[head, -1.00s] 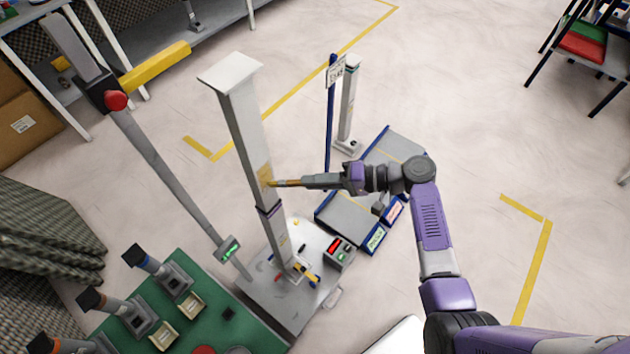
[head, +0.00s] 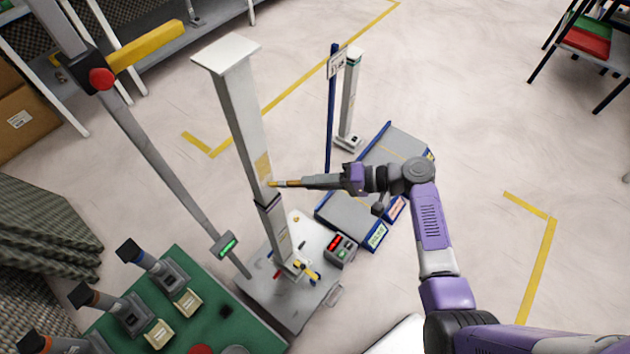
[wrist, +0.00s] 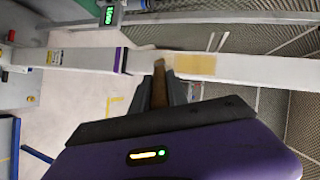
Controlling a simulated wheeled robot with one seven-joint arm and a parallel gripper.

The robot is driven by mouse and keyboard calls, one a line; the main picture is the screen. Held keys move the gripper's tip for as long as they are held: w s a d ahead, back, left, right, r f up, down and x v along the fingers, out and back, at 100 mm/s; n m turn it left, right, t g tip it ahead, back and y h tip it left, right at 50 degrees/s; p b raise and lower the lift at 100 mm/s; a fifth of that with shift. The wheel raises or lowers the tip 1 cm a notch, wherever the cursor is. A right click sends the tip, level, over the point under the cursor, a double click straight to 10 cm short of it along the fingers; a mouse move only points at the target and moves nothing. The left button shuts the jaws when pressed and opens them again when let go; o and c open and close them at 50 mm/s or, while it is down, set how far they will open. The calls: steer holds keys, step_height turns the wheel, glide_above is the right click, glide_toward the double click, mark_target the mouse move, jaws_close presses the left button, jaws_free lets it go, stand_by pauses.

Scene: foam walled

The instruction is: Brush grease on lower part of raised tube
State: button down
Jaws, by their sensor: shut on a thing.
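The raised tube (head: 243,125) is a tall white square column with a flat cap, standing on a grey base plate. A yellowish grease patch (head: 263,167) is on its lower part, just above a dark purple band (head: 270,200). My gripper (head: 305,182) is shut on a brush (head: 284,183) with a brown end. The brush tip meets or nearly meets the tube at the lower edge of the patch. In the wrist view the brush (wrist: 159,85) points at the tube (wrist: 250,68), left of the yellowish patch (wrist: 194,63); contact cannot be told for sure.
A grey post with a red knob (head: 102,79) and yellow arm stands left of the tube. A green table (head: 225,312) with several fixtures is at front left. A control box (head: 341,249), blue-edged trays (head: 352,218) and a blue sign post (head: 331,110) are right of it.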

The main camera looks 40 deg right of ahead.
steer(key=s+d+p, duration=0.1)
steer(key=s+d, duration=0.1)
steer(key=s, duration=0.3)
steer(key=shift+s, duration=0.35)
steer(key=s, duration=0.1)
steer(key=s+p, duration=0.1)
steer(key=s, duration=0.1)
steer(key=shift+d, duration=0.4)
steer(key=shift+w, duration=0.2)
stand_by(1.5)
steer(key=shift+w+a+b, duration=0.25)
steer(key=shift+w+a, duration=0.15)
steer(key=shift+w, duration=0.75)
steer(key=shift+w+a+b, duration=0.2)
steer(key=shift+w+a, duration=0.15)
steer(key=shift+w, duration=0.8)
steer(key=shift+w+a+b, duration=0.25)
steer(key=shift+w+a, duration=0.15)
steer(key=shift+w, duration=0.75)
steer(key=shift+w+a, duration=0.25)
steer(key=shift+w, duration=0.45)
steer(key=shift+r, duration=0.15)
